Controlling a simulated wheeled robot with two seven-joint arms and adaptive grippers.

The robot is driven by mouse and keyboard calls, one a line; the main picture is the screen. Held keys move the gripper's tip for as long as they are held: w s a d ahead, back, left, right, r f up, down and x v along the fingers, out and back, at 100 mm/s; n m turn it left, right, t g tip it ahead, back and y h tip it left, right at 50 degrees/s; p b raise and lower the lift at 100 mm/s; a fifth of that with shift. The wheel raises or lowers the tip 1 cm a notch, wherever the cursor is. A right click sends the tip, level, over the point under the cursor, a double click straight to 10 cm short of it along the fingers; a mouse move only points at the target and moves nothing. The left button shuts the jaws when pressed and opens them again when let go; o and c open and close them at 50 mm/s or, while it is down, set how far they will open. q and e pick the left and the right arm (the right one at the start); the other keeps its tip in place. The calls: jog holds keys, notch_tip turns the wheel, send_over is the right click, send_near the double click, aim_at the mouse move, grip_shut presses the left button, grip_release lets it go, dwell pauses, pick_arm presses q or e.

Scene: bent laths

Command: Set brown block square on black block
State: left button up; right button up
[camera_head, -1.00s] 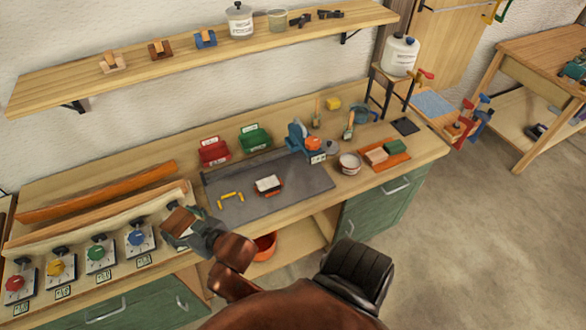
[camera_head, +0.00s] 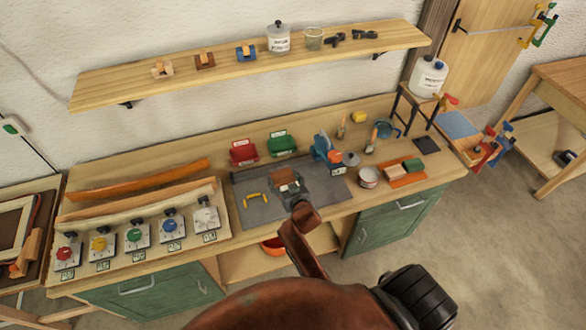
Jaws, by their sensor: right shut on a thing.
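The brown block (camera_head: 284,176) is in my right gripper (camera_head: 289,187), over the dark grey mat (camera_head: 254,215) on the bench. My right gripper is shut on it. In the earlier frame a small block with a white top and dark sides lay on the mat at about this place; the brown block and gripper now cover most of it. I cannot tell whether the brown block touches it or is held above it, nor whether it is square to it. My left gripper is not in view.
Yellow pieces (camera_head: 255,199) lie on the mat to the left. Red (camera_head: 243,152) and green (camera_head: 281,143) bins stand behind it. A blue tool (camera_head: 322,147) and a white pot (camera_head: 368,177) are to the right. A row of coloured knobs (camera_head: 134,236) lines the left front.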

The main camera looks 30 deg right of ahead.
aim_at(293, 181)
jog(key=d, duration=0.1)
jog(key=d+f+p, duration=0.1)
jog(key=d, duration=0.1)
jog(key=shift+w+m, duration=0.15)
jog(key=shift+m, duration=0.15)
jog(key=shift+d+f, duration=0.3)
jog(key=shift+f, duration=0.05)
jog(key=shift+f+b, duration=0.55)
jog(key=shift+f, duration=0.15)
notch_tip(293, 181, down, 3)
jog(key=b, duration=0.3)
jog(key=shift+f, duration=0.15)
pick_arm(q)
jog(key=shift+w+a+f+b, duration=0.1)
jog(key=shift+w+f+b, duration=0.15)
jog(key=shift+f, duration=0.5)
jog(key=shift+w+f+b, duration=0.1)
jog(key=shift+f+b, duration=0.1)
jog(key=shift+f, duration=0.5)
pick_arm(e)
jog(key=shift+f, duration=0.6)
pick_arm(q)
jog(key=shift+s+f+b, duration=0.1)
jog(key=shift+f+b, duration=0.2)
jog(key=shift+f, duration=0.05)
pick_arm(e)
jog(key=shift+f, duration=0.55)
jog(key=o, duration=1.3)
jog(key=shift+c, duration=0.2)
